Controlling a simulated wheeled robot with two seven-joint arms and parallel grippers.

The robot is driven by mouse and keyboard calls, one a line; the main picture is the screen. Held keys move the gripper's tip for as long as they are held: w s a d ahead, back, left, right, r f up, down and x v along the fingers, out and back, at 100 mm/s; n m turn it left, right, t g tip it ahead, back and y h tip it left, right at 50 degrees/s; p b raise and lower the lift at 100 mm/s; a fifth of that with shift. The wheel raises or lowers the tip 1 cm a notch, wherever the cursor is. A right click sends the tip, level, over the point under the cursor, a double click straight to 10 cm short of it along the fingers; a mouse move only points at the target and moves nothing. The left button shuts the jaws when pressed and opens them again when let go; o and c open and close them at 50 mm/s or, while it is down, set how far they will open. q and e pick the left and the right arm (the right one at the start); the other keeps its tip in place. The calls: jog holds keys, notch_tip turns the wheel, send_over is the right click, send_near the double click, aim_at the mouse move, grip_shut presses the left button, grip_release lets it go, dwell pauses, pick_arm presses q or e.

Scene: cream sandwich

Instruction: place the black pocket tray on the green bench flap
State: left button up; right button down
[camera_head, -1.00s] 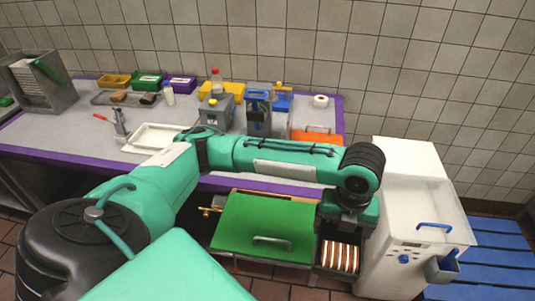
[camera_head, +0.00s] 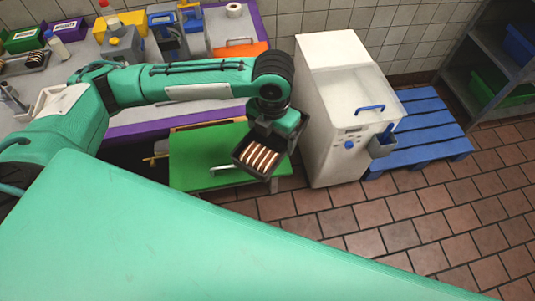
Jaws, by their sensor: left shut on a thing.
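The black pocket tray (camera_head: 239,159) holds several cream-and-brown pieces in a row. My left gripper (camera_head: 273,128) is shut on the tray at its far side, and the wrist hides the fingertips. The tray is tilted in the picture and overlaps the right part of the green bench flap (camera_head: 200,147). I cannot tell whether it touches the flap or hangs above it. The flap is flat, with a metal handle (camera_head: 220,170) near its front edge, partly beside the tray. My right gripper is not in view.
A white machine (camera_head: 335,90) with a blue handle stands right of the flap. A blue pallet (camera_head: 425,125) lies beyond it. The purple-edged counter (camera_head: 150,128) behind holds several boxes and an orange item (camera_head: 240,52). The tiled floor at right is clear.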

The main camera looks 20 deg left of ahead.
pick_arm(q)
notch_tip(320, 180, down, 8)
jog(key=shift+r+p, duration=0.1)
jog(key=shift+p, duration=0.55)
jog(key=shift+f, duration=0.95)
notch_tip(320, 180, down, 3)
jog(key=shift+f+p, duration=0.15)
jog(key=shift+p, duration=0.35)
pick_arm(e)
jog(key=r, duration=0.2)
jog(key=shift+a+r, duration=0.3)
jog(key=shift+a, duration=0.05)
pick_arm(q)
jog(key=shift+f, duration=0.2)
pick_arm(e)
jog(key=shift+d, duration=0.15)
pick_arm(q)
jog(key=o, duration=0.8)
jog(key=shift+r, duration=0.15)
